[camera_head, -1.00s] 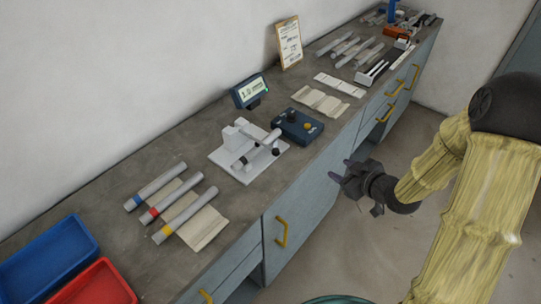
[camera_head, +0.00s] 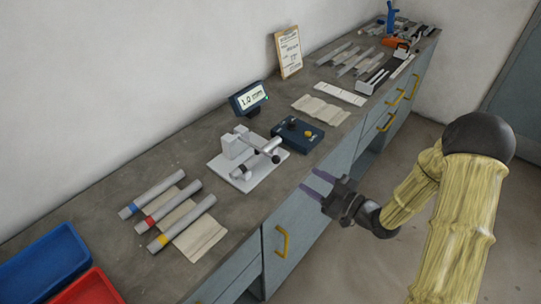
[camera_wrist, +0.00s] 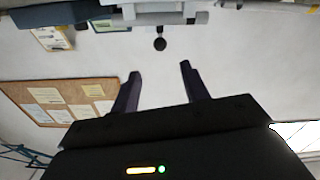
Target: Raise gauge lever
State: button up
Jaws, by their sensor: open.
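The gauge jig (camera_head: 226,165) is a pale plate with a grey-white block, standing on the grey bench top. Its lever (camera_head: 256,146) is a light bar that ends in a black knob (camera_head: 276,158) towards the bench's front edge. The knob also shows in the wrist view (camera_wrist: 159,44), just beyond the fingertips and roughly centred between them. My gripper (camera_head: 310,180) is open and empty, in front of the bench edge, to the right of the jig and apart from the knob. Both fingers also show in the wrist view (camera_wrist: 160,70).
Several grey tubes (camera_head: 176,222) with coloured bands lie at front left, near a blue bin (camera_head: 45,262) and a red bin (camera_head: 90,288). The floor beside the bench is clear.

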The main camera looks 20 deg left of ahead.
aim_at(278, 160)
jog(key=p+x, duration=0.3)
jog(key=x, duration=1.2)
jog(key=shift+w+a+p, duration=0.15)
jog(key=shift+a+p, duration=0.2)
grip_shut()
